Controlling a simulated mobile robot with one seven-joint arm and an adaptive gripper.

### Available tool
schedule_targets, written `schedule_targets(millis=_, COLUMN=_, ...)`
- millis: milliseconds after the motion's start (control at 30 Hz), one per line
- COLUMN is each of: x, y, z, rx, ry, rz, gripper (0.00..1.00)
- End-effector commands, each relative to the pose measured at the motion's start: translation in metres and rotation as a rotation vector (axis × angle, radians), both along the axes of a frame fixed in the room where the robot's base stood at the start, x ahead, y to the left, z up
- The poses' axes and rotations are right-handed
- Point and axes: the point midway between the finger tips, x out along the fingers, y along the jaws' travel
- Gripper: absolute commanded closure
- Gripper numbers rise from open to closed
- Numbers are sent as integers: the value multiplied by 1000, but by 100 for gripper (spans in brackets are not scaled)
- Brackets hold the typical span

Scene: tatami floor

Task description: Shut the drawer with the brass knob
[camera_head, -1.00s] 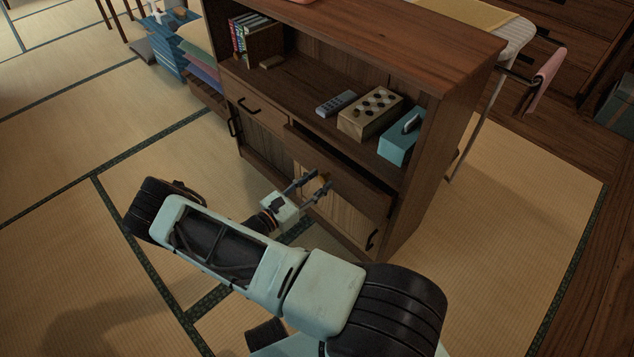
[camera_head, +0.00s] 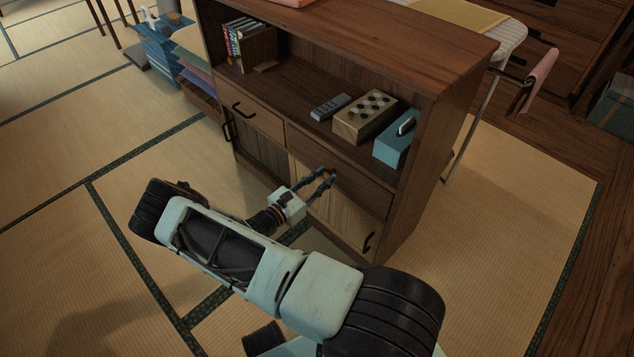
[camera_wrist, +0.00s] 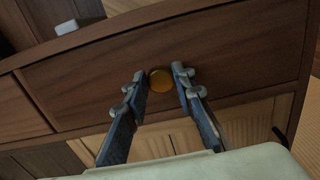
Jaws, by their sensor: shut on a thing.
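The drawer with the brass knob (camera_head: 347,176) is at the upper right of the cabinet's front. Its face looks flush, or nearly so, with the cabinet front, and no gap shows above it. The brass knob (camera_wrist: 161,80) sits in the middle of the drawer face in the wrist view. My gripper (camera_head: 326,175) is at the knob, with one finger on each side of it. The wrist view shows the fingertips (camera_wrist: 160,79) close around the knob. In the head view the fingers mostly hide the knob.
Beside it is a drawer with a dark bar handle (camera_head: 243,109). Cupboard doors (camera_head: 340,216) are below. The shelf above holds a remote (camera_head: 330,107), a wooden block with holes (camera_head: 365,117) and a teal box (camera_head: 392,150). Open tatami (camera_head: 480,240) lies to the right.

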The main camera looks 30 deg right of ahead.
Motion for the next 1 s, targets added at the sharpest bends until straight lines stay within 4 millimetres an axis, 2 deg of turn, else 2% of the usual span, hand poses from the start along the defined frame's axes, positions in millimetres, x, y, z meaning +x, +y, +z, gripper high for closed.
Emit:
schedule_targets(millis=167, x=2, y=-5, z=2, rx=-3, ry=0, rz=0, gripper=100)
schedule_targets(millis=200, x=2, y=-5, z=2, rx=-3, ry=0, rz=0, gripper=72)
schedule_targets(millis=333, x=2, y=-4, z=1, rx=-3, ry=0, rz=0, gripper=59)
schedule_targets(millis=667, x=0, y=1, z=1, rx=-1, ry=1, rz=1, gripper=59)
schedule_targets(millis=833, x=-7, y=24, z=1, rx=0, ry=1, rz=3, gripper=59)
schedule_targets(millis=1000, x=-20, y=60, z=1, rx=1, ry=0, rz=4, gripper=59)
